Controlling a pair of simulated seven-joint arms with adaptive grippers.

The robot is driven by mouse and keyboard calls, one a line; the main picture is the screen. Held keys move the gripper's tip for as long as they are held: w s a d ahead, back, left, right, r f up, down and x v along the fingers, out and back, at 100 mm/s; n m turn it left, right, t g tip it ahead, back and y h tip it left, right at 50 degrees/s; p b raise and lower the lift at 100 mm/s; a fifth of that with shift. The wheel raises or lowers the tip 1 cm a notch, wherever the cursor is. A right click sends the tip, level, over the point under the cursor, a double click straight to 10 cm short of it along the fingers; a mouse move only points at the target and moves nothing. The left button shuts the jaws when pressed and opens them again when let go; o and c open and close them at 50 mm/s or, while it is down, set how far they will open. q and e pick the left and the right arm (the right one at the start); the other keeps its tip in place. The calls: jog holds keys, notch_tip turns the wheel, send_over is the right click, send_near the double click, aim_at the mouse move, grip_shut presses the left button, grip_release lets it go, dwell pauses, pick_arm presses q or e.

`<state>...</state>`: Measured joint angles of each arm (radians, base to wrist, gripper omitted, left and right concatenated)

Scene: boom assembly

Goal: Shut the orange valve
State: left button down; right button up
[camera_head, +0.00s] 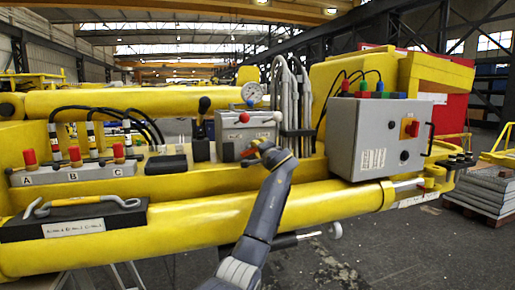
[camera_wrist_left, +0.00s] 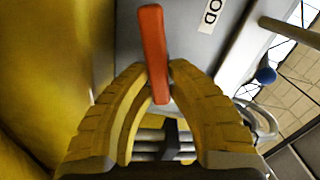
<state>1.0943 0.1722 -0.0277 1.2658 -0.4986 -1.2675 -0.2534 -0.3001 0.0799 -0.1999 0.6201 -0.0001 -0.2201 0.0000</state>
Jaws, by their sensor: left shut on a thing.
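The orange valve shows as a flat orange lever (camera_wrist_left: 152,40) in the left wrist view, in front of a grey face. In the head view a small part of its handle (camera_head: 249,152) shows below the grey box, beside my gripper. My left gripper (camera_head: 265,150) reaches up to it from the lower middle. In the left wrist view my left gripper (camera_wrist_left: 158,78) has its yellow fingers on either side of the lever's lower part, shut on it. The valve's body is hidden behind the fingers. My right gripper is not in view.
A grey box with a red knob (camera_head: 244,117) stands just above the valve. Grey hoses (camera_head: 290,90) hang right of it, and a control box (camera_head: 378,138) is farther right. A yellow cylinder (camera_head: 330,203) runs below. A black tray with a hook tool (camera_head: 75,218) lies left.

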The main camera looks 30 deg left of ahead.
pick_arm(q)
jog(key=shift+f+m, duration=0.2)
jog(key=shift+m, duration=0.7)
jog(key=shift+f+m, duration=0.2)
jog(key=shift+m, duration=0.7)
jog(key=c, duration=1.3)
grip_release()
jog(key=v, duration=1.2)
